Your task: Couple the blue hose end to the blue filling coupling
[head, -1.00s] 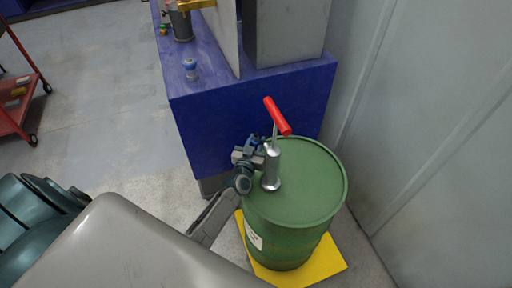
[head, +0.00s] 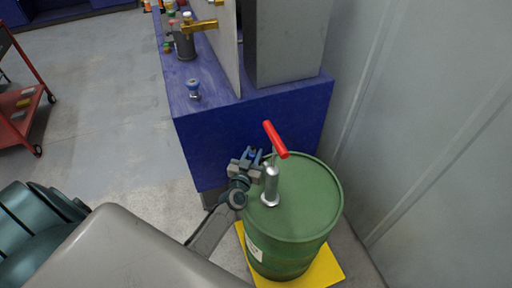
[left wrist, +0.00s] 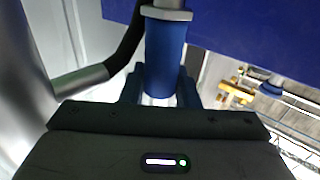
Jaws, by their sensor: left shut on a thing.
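The blue hose end (left wrist: 165,55) is a blue cylinder with a silver collar, upright between my left gripper's fingers in the left wrist view. My left gripper (head: 249,160) is shut on it, beside the silver hand pump (head: 271,186) on the green drum. In the head view only a little blue (head: 252,153) of the hose end shows at the jaws. A small blue-and-silver fitting, apparently the blue filling coupling (head: 193,88), stands on the blue table's top, apart from my gripper, up and left of it. It also seems to show at the right in the left wrist view (left wrist: 271,86). My right gripper is not in view.
The green drum (head: 312,205) stands on a yellow base (head: 323,272) below the blue table (head: 270,110). The pump has a red handle (head: 275,139). A grey panel (head: 220,40) and a brass tap (head: 198,26) stand on the table. A red cart (head: 15,120) is at left.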

